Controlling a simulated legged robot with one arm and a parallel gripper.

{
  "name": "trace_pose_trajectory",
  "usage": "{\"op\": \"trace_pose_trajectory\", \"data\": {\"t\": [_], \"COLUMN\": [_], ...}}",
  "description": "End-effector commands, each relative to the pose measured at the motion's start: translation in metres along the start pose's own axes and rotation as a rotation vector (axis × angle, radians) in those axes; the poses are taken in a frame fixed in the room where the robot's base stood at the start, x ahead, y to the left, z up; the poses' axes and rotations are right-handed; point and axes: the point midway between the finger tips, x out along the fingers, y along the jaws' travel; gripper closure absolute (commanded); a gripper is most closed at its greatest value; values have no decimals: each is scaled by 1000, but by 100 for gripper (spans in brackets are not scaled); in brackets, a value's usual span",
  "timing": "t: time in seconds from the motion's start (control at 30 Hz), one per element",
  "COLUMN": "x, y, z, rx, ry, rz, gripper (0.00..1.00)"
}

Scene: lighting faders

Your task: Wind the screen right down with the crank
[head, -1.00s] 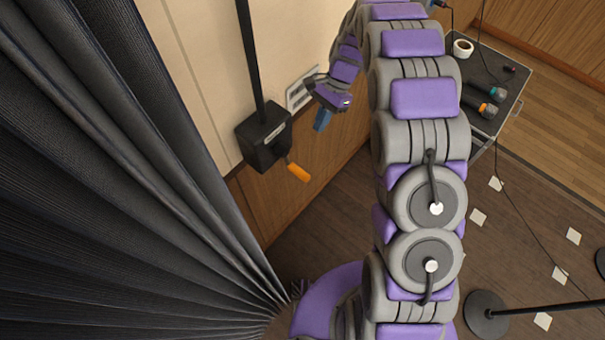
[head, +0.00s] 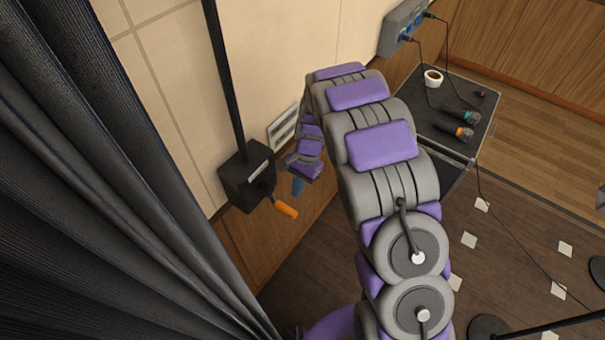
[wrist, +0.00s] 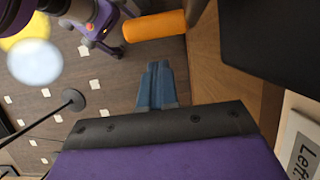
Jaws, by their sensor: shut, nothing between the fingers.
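The crank's orange handle (head: 286,209) sticks out from the lower right of a black gearbox (head: 247,174) on the wall. A black rod (head: 223,80) rises from the box. My gripper (head: 298,187) is just right of the handle and a little above it in the head view, shut and apart from it. In the wrist view my gripper's blue fingers (wrist: 157,68) are together with nothing between them. The orange handle (wrist: 153,26) lies beyond their tips there, and the dark gearbox (wrist: 270,45) fills the upper right. The screen itself cannot be made out.
A dark pleated curtain (head: 75,200) fills the left. A white wall panel (head: 283,127) is behind my gripper. A black case top (head: 430,95) at right carries a tape roll (head: 432,78) and microphones (head: 459,132). White squares dot the dark floor.

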Motion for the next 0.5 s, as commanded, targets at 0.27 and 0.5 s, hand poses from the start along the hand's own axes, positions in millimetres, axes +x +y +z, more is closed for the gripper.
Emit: {"op": "trace_pose_trajectory", "data": {"t": [0.27,0.5], "x": [17,18], "y": [0,0], "z": [19,20], "rx": [-2,-2], "ry": [0,0], "rz": [-1,-2], "gripper": [100,100]}}
